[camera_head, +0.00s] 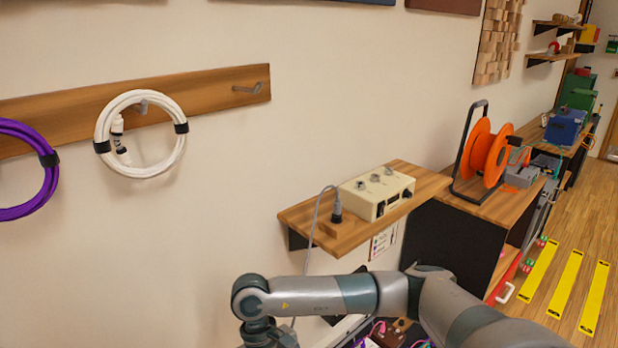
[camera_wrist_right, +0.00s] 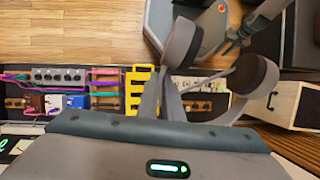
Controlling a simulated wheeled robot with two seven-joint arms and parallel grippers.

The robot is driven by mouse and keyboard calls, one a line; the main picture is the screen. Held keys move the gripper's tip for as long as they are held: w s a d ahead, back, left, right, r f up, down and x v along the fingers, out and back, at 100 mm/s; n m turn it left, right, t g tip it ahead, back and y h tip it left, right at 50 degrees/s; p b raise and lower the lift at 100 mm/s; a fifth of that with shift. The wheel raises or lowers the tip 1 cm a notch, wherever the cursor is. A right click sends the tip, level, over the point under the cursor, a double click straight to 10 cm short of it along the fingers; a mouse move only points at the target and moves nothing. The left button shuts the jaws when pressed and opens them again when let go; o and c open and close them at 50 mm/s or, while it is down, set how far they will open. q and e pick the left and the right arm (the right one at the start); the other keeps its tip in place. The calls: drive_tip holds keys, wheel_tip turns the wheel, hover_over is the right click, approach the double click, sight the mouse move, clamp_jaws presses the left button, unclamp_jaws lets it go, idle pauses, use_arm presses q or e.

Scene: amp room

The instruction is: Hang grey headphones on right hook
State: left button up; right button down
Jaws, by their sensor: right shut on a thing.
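The grey headphones (camera_wrist_right: 182,43) show in the right wrist view, with two round dark-padded ear cups on grey arms. My right gripper (camera_wrist_right: 165,105) is shut on them; the grasped part is mostly hidden behind its housing. In the head view my right arm crosses the bottom, and its gripper and the headphones are out of frame. The right hook (camera_head: 250,88) is a bare metal peg on the right end of the wooden wall rail (camera_head: 212,90). A grey claw-like shape in the wrist view may be my left gripper (camera_wrist_right: 238,42); its jaws are unclear.
A white coiled cable (camera_head: 173,165) hangs on the rail's middle hook, a purple one (camera_head: 40,200) further left. The wall under the right hook is clear.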

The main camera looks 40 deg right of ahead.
use_arm(q)
drive_tip(key=shift+o, duration=0.7)
drive_tip(key=shift+d, duration=0.2)
use_arm(e)
drive_tip(key=shift+d, duration=0.1)
